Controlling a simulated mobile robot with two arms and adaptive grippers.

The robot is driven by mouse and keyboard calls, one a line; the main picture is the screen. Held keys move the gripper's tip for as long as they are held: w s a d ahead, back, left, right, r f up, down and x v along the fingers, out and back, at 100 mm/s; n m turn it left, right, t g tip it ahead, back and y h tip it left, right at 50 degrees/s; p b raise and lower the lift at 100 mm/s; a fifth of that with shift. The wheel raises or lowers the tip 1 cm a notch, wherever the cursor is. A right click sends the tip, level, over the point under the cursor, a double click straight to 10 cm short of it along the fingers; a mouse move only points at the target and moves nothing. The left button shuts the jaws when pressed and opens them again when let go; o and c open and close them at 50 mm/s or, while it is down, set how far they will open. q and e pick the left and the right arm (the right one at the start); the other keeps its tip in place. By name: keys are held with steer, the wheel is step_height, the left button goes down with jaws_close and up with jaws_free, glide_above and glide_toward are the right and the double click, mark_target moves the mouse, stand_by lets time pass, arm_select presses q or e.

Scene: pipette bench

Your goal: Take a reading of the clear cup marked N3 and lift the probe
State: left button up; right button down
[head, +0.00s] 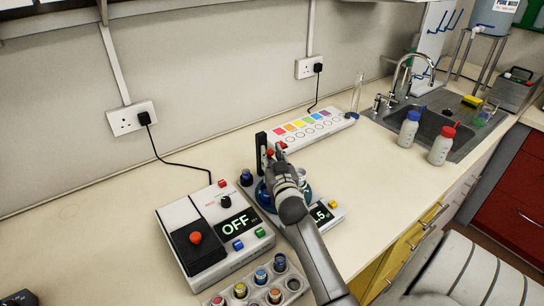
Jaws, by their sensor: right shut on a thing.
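My right gripper (277,160) is at the black upright stand (261,152), above a round blue piece (265,196). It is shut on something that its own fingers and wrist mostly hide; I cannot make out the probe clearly. A pale clear-looking cup rim (303,176) shows just right of my wrist. No N3 mark is readable. A device with a lit display (321,213) ending in .5 is partly hidden behind my right arm. My left gripper is not clearly seen.
A white device (200,215) with a display reading OFF stands left of my arm. A grey rack (245,275) of several colour-topped pots is in front. A colour-strip panel (315,130), two bottles (408,129) and a sink (440,115) lie beyond.

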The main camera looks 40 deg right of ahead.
mark_target(271, 163)
step_height(271, 163, up, 6)
steer(key=p, duration=0.4)
steer(key=shift+a+f+p, duration=0.1)
steer(key=shift+a+p, duration=0.05)
steer(key=shift+p, duration=0.25)
steer(key=shift+w, duration=0.1)
steer(key=c, duration=1.3)
jaws_free()
steer(key=shift+w+a, duration=0.1)
steer(key=shift+a, duration=0.05)
steer(key=shift+f, duration=0.1)
steer(key=shift+s, duration=0.3)
steer(key=v, duration=1.1)
steer(key=shift+s+a, duration=0.2)
